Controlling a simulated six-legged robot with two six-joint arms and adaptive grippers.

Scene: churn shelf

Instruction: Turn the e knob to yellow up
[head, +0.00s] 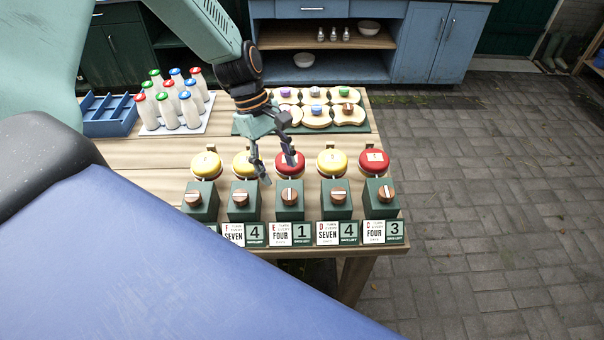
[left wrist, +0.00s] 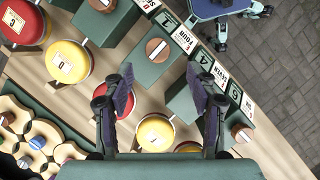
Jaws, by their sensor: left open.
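The e knob (head: 290,196) is a round wooden knob with a pale stripe, standing nearly upright, on a dark green box behind the E sign (head: 280,234). Behind it is a red round disc (head: 290,158), partly covered by my left gripper (head: 278,171). The gripper points down over the row, its two fingers apart and empty, just behind and above the e knob.
Similar knobs stand close on both sides, including the D knob (head: 338,195) and the F knob (head: 239,198), with yellow discs behind them. Bottles on a white tray (head: 207,127), a blue crate (head: 109,127) and topped wooden pieces (head: 316,116) stand behind. The table ends just before the signs.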

